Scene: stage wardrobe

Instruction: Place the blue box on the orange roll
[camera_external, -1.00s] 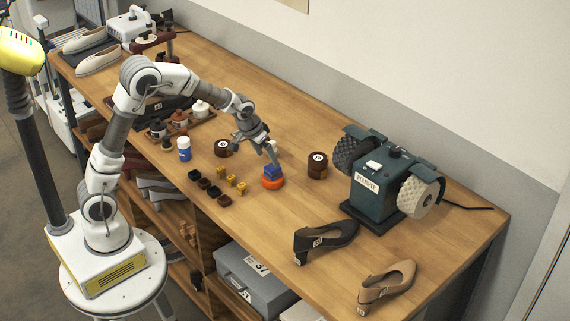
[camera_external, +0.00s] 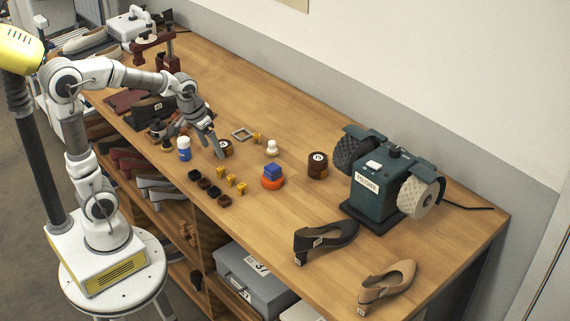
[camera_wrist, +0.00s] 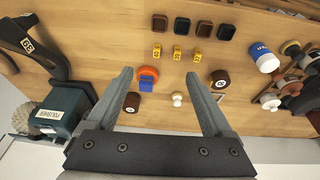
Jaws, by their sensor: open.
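The blue box (camera_external: 273,170) sits on top of the orange roll (camera_external: 271,184) near the middle of the bench. They touch, and the box looks upright. In the wrist view the blue box (camera_wrist: 146,86) shows against the orange roll (camera_wrist: 149,72), just inside the left finger as pictured. My gripper (camera_external: 213,149) is open and empty, to the left of the box and well apart from it, close to a dark brown roll (camera_external: 226,147). Its two fingers (camera_wrist: 160,77) are spread wide in the wrist view.
Another dark roll (camera_external: 317,165) and the polisher machine (camera_external: 376,185) stand to the right. A white knobbed piece (camera_external: 272,148) is behind the box. A blue-and-white bottle (camera_external: 184,149) and small yellow blocks (camera_external: 231,180) are to the left. Shoes (camera_external: 325,238) lie at the front right.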

